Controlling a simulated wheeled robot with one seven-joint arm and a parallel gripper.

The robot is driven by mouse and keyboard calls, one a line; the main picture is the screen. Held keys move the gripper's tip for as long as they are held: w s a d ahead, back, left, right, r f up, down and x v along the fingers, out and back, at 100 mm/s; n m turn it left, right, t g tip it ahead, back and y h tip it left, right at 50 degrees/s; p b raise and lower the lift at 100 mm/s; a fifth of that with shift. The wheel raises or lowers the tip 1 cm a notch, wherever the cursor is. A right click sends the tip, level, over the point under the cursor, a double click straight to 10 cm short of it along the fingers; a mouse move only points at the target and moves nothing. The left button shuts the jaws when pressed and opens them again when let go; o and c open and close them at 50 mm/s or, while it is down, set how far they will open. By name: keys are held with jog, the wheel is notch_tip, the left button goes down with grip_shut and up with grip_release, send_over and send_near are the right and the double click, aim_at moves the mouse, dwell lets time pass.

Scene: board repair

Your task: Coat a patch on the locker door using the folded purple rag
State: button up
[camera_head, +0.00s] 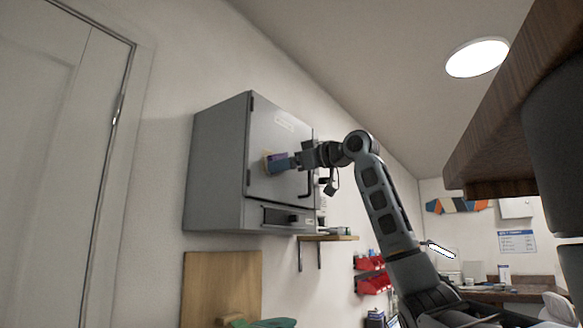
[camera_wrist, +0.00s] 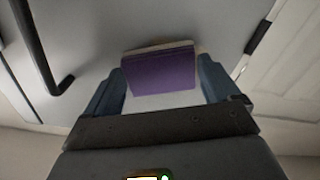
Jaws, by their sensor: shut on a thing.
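The grey locker (camera_head: 218,165) hangs on the wall in the head view, with its door (camera_head: 285,187) facing right. The door surface also fills the top of the wrist view (camera_wrist: 207,21). My gripper (camera_head: 279,162) is at the upper middle of the door, left of the door's handle. In the wrist view my gripper (camera_wrist: 163,88) is shut on the folded purple rag (camera_wrist: 160,71), which sits between its two blue fingers. The rag lies at or very near the door; exact contact is unclear. A tan edge shows behind the rag. I cannot make out a coated patch.
A dark bar handle (camera_wrist: 38,50) stands out from the door beside my gripper. A small wooden shelf (camera_head: 328,238) is below the locker. Red bins (camera_head: 372,275) hang lower on the wall. A dark wooden overhang (camera_head: 500,130) is at the right. A white room door (camera_head: 50,160) is at the left.

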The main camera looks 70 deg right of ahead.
aim_at(274, 159)
jog(key=shift+w+a+b, duration=0.2)
jog(key=shift+a, duration=0.75)
jog(key=shift+w+a+b, duration=0.15)
jog(key=shift+a+b, duration=0.05)
jog(key=shift+a, duration=0.7)
jog(key=shift+w+a+b, duration=0.2)
jog(key=shift+a, duration=0.75)
jog(key=shift+d+r+p, duration=0.1)
jog(key=shift+r+p, duration=0.1)
jog(key=shift+p, duration=0.1)
jog(key=shift+s+d+p, duration=0.1)
jog(key=shift+d+p, duration=0.35)
jog(key=shift+d, duration=0.35)
jog(key=shift+s+d+p, duration=0.2)
jog(key=shift+d+p, duration=0.1)
jog(key=shift+d, duration=0.75)
jog(key=d, duration=0.3)
jog(key=shift+s+d, duration=0.25)
jog(key=shift+s, duration=0.15)
jog(key=shift+a+f, duration=0.1)
jog(key=shift+w+a+b, duration=0.25)
jog(key=shift+a+b, duration=0.1)
jog(key=shift+a, duration=0.85)
jog(key=shift+w+a+b, duration=0.3)
jog(key=shift+a, duration=0.85)
jog(key=shift+w+a+b, duration=0.25)
jog(key=shift+a+b, duration=0.1)
jog(key=shift+a, duration=0.85)
